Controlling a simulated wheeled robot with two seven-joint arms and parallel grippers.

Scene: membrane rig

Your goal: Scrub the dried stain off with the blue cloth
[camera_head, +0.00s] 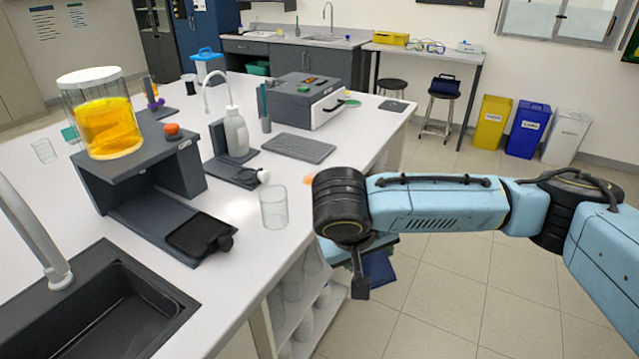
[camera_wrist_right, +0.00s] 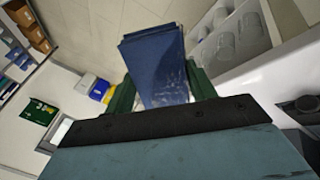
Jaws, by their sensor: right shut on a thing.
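The blue cloth (camera_wrist_right: 157,72) is held between the two green fingers of my right gripper (camera_wrist_right: 162,90) in the right wrist view. It looks flat and folded. In the head view the cloth (camera_head: 379,268) hangs beyond the bench's right edge, above the floor, partly hidden by my right gripper (camera_head: 360,280). The gripper is apart from the bench top. I cannot make out a dried stain for certain. A small orange patch (camera_head: 308,180) shows on the bench edge beside my right wrist, partly covered, and I cannot tell what it is. My left gripper is not in view.
A clear glass beaker (camera_head: 273,207) stands near the bench edge, close to my right wrist. A dark stand (camera_head: 150,195) bears a jar of orange liquid (camera_head: 105,115).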

